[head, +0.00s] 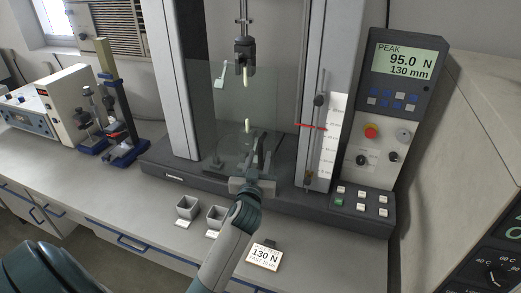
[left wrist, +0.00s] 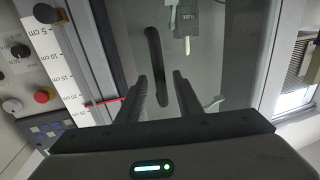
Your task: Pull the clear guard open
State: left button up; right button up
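The clear guard (head: 285,95) is an upright transparent panel across the front of the grey test machine, in front of its upper clamp (head: 244,52). It appears closed. In the left wrist view a black bar handle (left wrist: 154,50) stands between the fingers, its near end in the gap. Whether a finger touches it I cannot tell. My left gripper (head: 259,158) is at the lower middle of the guard, and it also shows in the left wrist view (left wrist: 159,76) with fingers spread apart. In the head view the gripper hides part of the guard's lower area. My right gripper is not in view.
Right of the guard are a white scale (head: 333,135) with a red pointer and a control panel (head: 385,135) reading 95.0 N. Small grey bins (head: 187,207) and a 130 N card (head: 265,256) lie in front. Blue stands (head: 118,130) are at left.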

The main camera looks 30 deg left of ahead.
pick_arm(q)
jog(key=shift+x, duration=1.3)
grip_shut()
jog(key=shift+a, duration=0.1)
